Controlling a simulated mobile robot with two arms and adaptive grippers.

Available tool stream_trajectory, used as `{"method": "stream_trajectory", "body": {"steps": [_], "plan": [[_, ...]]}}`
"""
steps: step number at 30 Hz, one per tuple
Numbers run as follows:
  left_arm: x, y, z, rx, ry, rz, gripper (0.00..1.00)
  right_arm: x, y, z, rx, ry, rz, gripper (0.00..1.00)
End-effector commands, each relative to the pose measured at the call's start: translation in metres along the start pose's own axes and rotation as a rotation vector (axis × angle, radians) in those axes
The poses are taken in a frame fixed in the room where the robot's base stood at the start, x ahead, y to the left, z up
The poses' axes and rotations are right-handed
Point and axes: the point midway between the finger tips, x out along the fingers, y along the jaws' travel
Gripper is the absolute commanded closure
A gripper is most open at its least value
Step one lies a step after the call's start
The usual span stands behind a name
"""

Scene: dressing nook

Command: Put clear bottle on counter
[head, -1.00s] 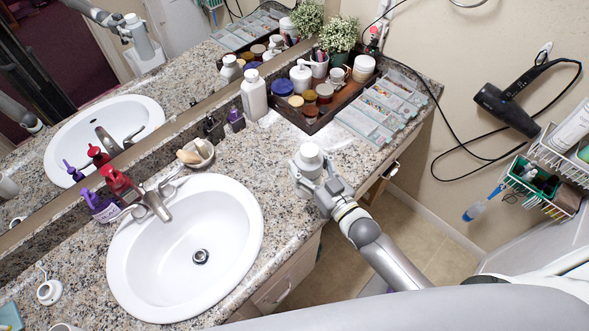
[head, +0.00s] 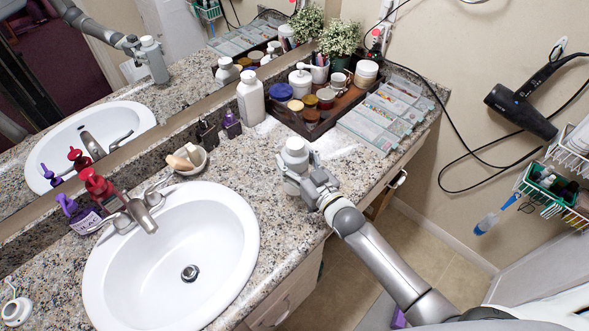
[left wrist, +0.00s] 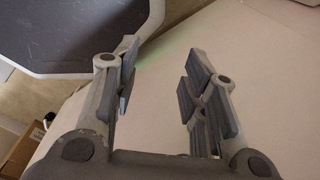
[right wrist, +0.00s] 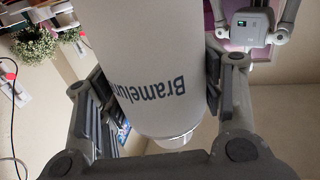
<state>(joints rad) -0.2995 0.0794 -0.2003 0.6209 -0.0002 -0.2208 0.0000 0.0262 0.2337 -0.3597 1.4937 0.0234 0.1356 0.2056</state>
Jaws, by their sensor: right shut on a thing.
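My right gripper (head: 301,182) is shut around a pale bottle with a white cap (head: 296,152), held upright over the front part of the granite counter (head: 262,205), right of the sink. In the right wrist view the bottle (right wrist: 150,70) sits between the fingers and carries the dark lettering "Bramelun". It looks whitish grey there rather than see-through. Its base is hidden by the gripper in the head view, so I cannot tell whether it touches the counter. My left gripper (left wrist: 158,85) is open and empty in the left wrist view, and outside the head view.
A white sink (head: 170,260) is at left. A white bottle (head: 250,98) stands by the mirror. A dark tray (head: 312,122) of jars and clear organizers (head: 385,115) fill the back right. Bare counter lies between sink and tray. A hair dryer (head: 520,110) hangs on the wall.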

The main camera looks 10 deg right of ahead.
Motion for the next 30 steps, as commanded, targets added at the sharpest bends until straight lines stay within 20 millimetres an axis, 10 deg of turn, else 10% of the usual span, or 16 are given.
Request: {"method": "stream_trajectory", "body": {"steps": [9,22,23,30], "plan": [[0.036,0.001,0.004,0.0,0.0,0.0,0.6,0.005,0.001,0.034,0.0,0.005,0.0,0.8],[0.038,0.001,0.004,0.0,0.0,0.0,0.6,0.005,0.001,0.037,0.0,0.005,0.0,0.8],[0.038,0.001,0.004,0.0,0.0,0.0,0.6,0.004,0.001,0.04,0.0,0.0,0.0,0.37],[0.037,0.001,0.004,-0.001,0.0,0.0,0.6,0.004,0.001,0.039,0.0,-0.001,0.0,0.17]]}}
